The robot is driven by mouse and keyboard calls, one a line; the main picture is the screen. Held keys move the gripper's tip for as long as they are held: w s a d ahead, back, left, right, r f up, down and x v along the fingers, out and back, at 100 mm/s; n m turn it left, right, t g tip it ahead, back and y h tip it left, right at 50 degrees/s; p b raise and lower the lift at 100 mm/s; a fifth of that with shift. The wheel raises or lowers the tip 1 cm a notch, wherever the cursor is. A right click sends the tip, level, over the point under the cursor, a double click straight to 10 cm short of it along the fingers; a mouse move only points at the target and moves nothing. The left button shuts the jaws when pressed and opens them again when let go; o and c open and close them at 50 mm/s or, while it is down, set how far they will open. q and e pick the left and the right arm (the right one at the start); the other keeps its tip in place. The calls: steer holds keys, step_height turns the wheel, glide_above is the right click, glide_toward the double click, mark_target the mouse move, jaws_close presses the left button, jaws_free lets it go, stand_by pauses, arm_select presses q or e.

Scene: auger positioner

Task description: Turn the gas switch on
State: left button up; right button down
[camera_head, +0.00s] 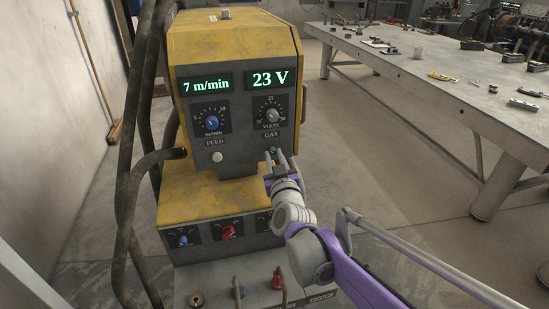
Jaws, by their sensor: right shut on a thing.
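The yellow and grey welding machine (235,45) stands in front of me. The gas switch (273,150) is on its front panel, just below the GAS label and the volts dial; only a little of it shows between my fingers. My right gripper (280,158) reaches up from the lower right and is shut on the gas switch. The fingers hide most of the switch, so its position cannot be read. My left gripper is not in view.
The blue feed dial (212,123) and a white button (217,157) are left of my gripper. Below are a red knob (229,232) and cable sockets. Thick dark cables (126,200) hang at the left. A workbench (440,85) with tools stands at the right.

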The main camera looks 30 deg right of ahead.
steer(key=m+p, duration=0.3)
steer(key=m, duration=0.2)
steer(key=shift+r, duration=0.2)
steer(key=m+p, duration=0.1)
steer(key=m, duration=0.1)
steer(key=m+p, duration=0.1)
steer(key=m, duration=0.1)
steer(key=shift+m+g+y+p, duration=0.3)
steer(key=shift+p, duration=0.1)
steer(key=m+p, duration=0.4)
steer(key=shift+r+y, duration=0.1)
steer(key=shift+y, duration=0.2)
steer(key=shift+m+p, duration=1.75)
steer(key=shift+m, duration=0.05)
steer(key=c, duration=0.7)
jaws_free()
